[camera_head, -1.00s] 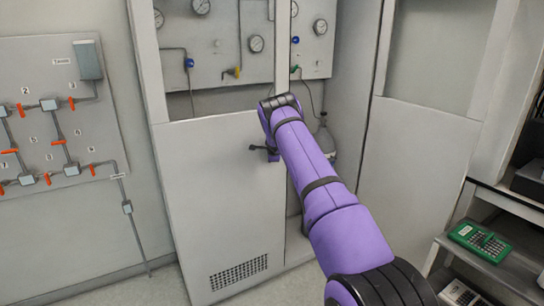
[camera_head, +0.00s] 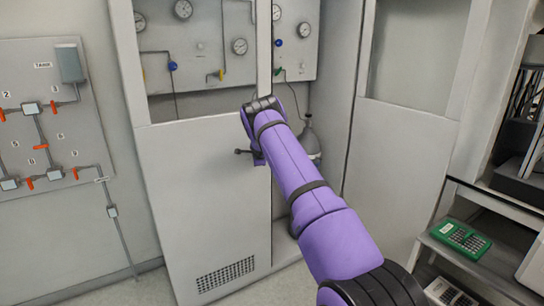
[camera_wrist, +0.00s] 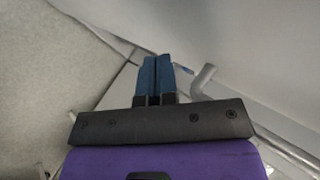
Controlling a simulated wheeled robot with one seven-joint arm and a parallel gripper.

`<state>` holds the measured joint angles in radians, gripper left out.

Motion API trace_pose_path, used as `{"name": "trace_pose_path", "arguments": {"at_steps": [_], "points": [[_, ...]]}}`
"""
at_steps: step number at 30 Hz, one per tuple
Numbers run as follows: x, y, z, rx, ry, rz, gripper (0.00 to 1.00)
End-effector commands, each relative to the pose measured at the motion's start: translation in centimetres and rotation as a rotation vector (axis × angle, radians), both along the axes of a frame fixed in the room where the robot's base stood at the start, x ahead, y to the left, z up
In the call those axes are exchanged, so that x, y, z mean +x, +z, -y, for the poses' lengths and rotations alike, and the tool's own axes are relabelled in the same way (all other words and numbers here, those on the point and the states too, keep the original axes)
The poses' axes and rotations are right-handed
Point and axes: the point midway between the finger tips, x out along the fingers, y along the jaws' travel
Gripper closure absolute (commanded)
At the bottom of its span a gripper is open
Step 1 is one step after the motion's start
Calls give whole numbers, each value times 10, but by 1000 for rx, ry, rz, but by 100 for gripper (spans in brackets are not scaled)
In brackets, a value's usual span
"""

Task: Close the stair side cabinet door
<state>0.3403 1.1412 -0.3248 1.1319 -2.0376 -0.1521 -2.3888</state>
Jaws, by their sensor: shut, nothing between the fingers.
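The stair side cabinet door (camera_head: 398,160) is the right one, a pale panel with a window opening above. It stands swung outward beside the shelf steps, leaving the right half of the cabinet open. The left door (camera_head: 200,205) looks shut, with a small dark handle-like part (camera_head: 243,152) at its right edge. My purple arm reaches toward this edge, and its wrist hides my gripper in the head view. In the wrist view my gripper (camera_wrist: 155,62) is shut and empty, its blue fingers together. A pale bent bar (camera_wrist: 205,80) is just right of them; I cannot tell if they touch.
A grey gas cylinder (camera_head: 308,140) stands inside the open half, partly behind my arm. Gauges (camera_head: 239,46) are on the cabinet's back panel. A valve board (camera_head: 45,120) hangs on the left wall.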

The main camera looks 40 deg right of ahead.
Motion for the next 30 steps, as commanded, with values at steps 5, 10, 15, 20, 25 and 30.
{"name": "trace_pose_path", "arguments": {"at_steps": [5,10,15,20,25,30], "points": [[-8,7,-2,2,-4,-1,100],[-18,16,-4,3,-4,-3,100],[-33,29,-6,3,-4,-4,100],[-51,45,-9,3,-4,-4,100],[-65,59,-13,3,-4,-5,100],[-73,66,-15,1,-1,-6,100]]}}
